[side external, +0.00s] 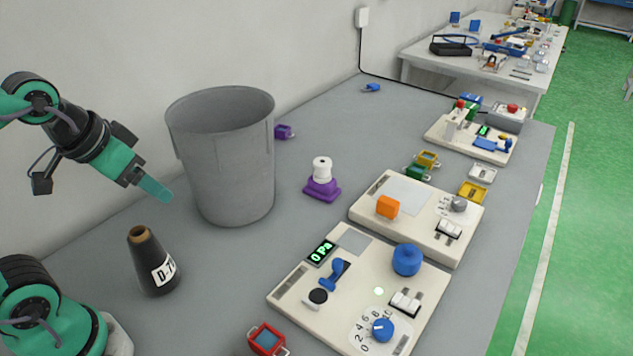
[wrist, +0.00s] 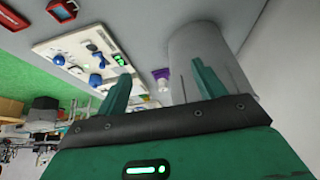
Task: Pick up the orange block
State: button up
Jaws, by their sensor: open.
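The orange block (side external: 388,207) sits on the white panel (side external: 418,238) in the middle right of the side view, beside a pale grey square. I cannot make out the block in the wrist view. My gripper (side external: 155,188) is at the left of the side view, raised above the table and well away from the block. In the wrist view its two green fingers stand apart with nothing between them, so my gripper (wrist: 161,70) is open and empty.
A tall grey bin (side external: 228,165) stands between my gripper and the block. A black cone (side external: 152,265) stands below my gripper. A second white panel (side external: 335,325) with a blue knob, a purple-based white spool (side external: 322,182) and a red box (side external: 267,341) are nearby.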

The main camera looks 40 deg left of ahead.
dwell(0.3)
jog(key=w+d+r, duration=0.3)
jog(key=w+r, duration=0.1)
jog(key=w, duration=0.7)
jog(key=n+g+h, duration=0.1)
jog(key=n+g, duration=0.1)
send_over(388, 200)
jog(key=s, duration=0.2)
notch_tip(388, 200, down, 17)
jog(key=shift+a+r, duration=0.2)
jog(key=shift+a, duration=0.15)
jog(key=shift+f, duration=0.1)
jog(key=shift+x, duration=1.2)
